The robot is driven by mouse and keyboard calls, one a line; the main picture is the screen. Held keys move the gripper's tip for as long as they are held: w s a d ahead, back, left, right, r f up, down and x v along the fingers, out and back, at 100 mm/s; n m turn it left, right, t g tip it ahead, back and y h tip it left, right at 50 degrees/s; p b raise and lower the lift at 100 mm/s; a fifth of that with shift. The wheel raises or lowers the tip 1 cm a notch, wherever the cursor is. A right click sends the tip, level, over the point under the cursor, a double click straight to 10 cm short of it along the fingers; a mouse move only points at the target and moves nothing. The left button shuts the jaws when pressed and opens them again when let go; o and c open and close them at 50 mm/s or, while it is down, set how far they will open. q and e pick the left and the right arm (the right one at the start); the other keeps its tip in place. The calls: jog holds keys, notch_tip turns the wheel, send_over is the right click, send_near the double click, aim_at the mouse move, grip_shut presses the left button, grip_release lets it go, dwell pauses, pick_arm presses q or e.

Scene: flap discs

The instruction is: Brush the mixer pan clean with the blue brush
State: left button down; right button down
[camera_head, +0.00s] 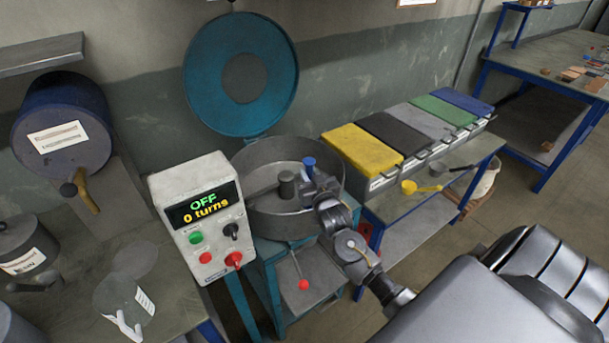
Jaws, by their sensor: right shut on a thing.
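The mixer pan (263,223) is a grey round metal drum on a blue stand, with its teal lid (271,109) raised behind it. A grey hub with an arm (286,183) stands inside the pan. My right gripper (310,180) is inside the right part of the pan's opening, shut on the blue brush (309,163). Only the brush's blue upper end shows; its lower part is hidden by the gripper. I cannot tell whether the brush touches the pan floor. My left gripper is not in view.
A control box (204,250) reading "OFF, 0 turns" stands at the pan's left front. Bins with coloured lids (362,150) and a yellow scoop (420,188) are on the right bench.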

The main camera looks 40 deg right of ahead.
jog(key=shift+d, duration=0.85)
jog(key=shift+s+a+p, duration=0.15)
jog(key=shift+a+p, duration=0.05)
jog(key=shift+p, duration=0.95)
jog(key=shift+a+p, duration=0.45)
jog(key=shift+a, duration=1.25)
